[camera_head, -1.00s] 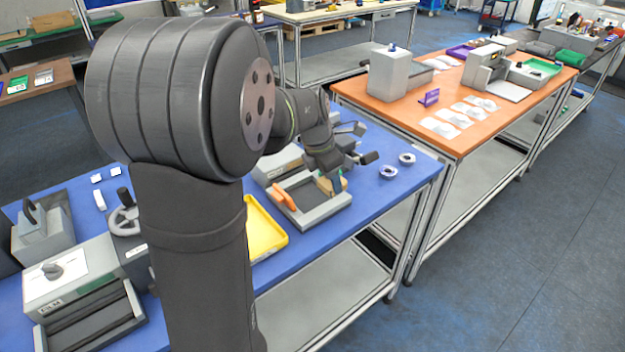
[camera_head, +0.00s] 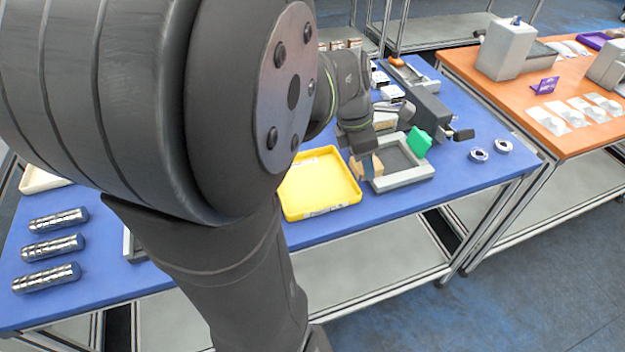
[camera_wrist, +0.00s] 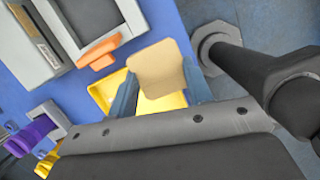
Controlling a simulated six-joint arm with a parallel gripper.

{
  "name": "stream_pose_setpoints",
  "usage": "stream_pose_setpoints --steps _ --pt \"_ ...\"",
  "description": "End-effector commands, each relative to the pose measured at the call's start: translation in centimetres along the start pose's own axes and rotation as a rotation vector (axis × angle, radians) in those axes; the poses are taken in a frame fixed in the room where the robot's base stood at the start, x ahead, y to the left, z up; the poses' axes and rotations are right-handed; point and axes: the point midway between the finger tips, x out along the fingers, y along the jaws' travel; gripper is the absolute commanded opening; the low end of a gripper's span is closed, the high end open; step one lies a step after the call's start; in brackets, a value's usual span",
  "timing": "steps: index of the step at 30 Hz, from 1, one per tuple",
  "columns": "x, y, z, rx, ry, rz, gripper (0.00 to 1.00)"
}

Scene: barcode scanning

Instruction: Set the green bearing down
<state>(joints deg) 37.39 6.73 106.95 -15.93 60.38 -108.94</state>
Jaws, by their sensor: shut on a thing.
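No green bearing is recognisable. My gripper (camera_wrist: 160,88) is shut on a flat tan block (camera_wrist: 158,68), which sits between its two blue-grey fingers in the wrist view. In the head view my gripper (camera_head: 362,150) hangs at the left side of a grey frame (camera_head: 405,178), with the tan block (camera_head: 372,165) under it. I cannot tell whether the block touches the frame. The only clearly green thing near is a green block (camera_head: 419,141) at the frame's right rear. Below the held block, part of a yellow tray (camera_wrist: 103,92) shows in the wrist view.
The yellow tray (camera_head: 320,185) lies left of the frame on the blue table (camera_head: 455,180). Two silver rings (camera_head: 478,155) (camera_head: 503,146) lie to the right. An orange piece (camera_wrist: 97,53) and a purple piece (camera_wrist: 32,135) show in the wrist view. Several shiny cylinders (camera_head: 55,245) lie far left.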

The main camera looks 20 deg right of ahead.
Motion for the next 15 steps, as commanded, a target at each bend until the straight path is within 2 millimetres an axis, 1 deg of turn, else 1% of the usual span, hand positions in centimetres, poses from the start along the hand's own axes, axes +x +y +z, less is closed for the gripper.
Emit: stream_pose_setpoints --steps 1,4,7,10,15 --pt "-0.2 -0.2 -0.9 -0.005 -0.001 0.002 0.20" --pt "-0.3 -0.5 -2.0 -0.004 -0.002 0.001 0.20" --pt "0.0 0.0 -3.1 -0.005 -0.001 -0.001 0.20" --pt "0.8 1.3 -4.7 -0.007 0.000 -0.002 0.20" --pt "2.3 4.2 -8.0 -0.008 -0.002 -0.001 0.20"
